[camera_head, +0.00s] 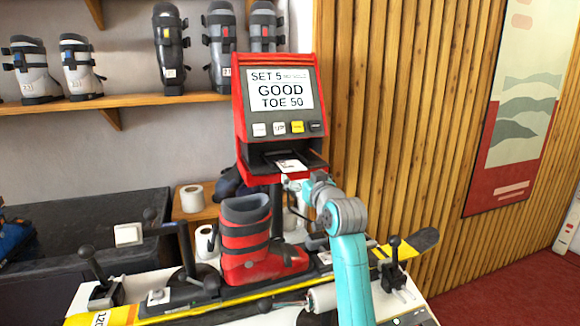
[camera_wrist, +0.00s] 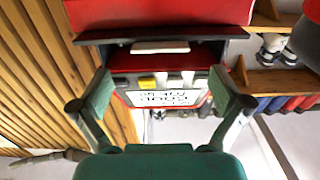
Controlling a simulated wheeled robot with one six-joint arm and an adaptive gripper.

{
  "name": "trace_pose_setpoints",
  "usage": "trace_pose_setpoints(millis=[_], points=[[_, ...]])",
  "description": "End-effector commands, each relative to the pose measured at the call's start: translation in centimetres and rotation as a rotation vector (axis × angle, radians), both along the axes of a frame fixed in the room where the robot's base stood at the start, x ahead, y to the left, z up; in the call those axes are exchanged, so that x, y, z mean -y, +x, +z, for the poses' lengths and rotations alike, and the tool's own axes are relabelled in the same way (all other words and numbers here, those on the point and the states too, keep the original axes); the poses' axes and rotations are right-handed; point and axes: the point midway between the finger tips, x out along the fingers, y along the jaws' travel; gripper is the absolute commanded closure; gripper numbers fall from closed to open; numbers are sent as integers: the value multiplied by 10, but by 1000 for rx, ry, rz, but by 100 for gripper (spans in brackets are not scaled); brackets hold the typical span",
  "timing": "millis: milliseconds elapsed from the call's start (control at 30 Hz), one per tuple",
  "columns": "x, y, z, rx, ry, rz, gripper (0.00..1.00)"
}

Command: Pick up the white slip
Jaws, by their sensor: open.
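The white slip (camera_head: 291,166) lies in the dark tray slot (camera_head: 312,161) at the front of the red machine (camera_head: 240,110), below its screen and buttons. In the wrist view, which is upside down, the slip (camera_wrist: 160,46) shows as a thin white strip at the dark tray. My gripper (camera_head: 288,182) is just below and in front of the slip in the head view. In the wrist view my gripper (camera_wrist: 163,92) is open, its two fingers wide apart with nothing between them. The slip lines up with the gap between the fingers, apart from them.
The screen (camera_head: 280,88) reads "SET 5", "GOOD", "TOE 50". Below the machine, a red ski boot (camera_head: 248,240) stands on a yellow ski (camera_head: 150,308) on the bench. Levers (camera_head: 393,245) rise at both ends. Paper rolls (camera_head: 191,198) stand behind. A slatted wood wall (camera_head: 400,120) is at right.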

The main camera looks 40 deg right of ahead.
Motion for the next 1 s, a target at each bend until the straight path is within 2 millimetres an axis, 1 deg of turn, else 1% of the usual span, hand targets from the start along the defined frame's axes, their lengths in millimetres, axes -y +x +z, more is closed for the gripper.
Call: trace_pose_setpoints(millis=[67,300,400,667,700,767,800,833,867,1000], points=[[1,6,0,0,0,0,0],[11,38,-3,-1,0,1,0],[13,46,-2,0,0,0,0],[14,49,-3,0,0,0,0],[14,49,-3,0,0,0,3],[14,49,-3,0,0,0,18],[14,49,-3,0,0,0,28],[14,49,-3,0,0,0,35],[14,49,-3,0,0,0,40],[14,49,-3,0,0,0,40]])
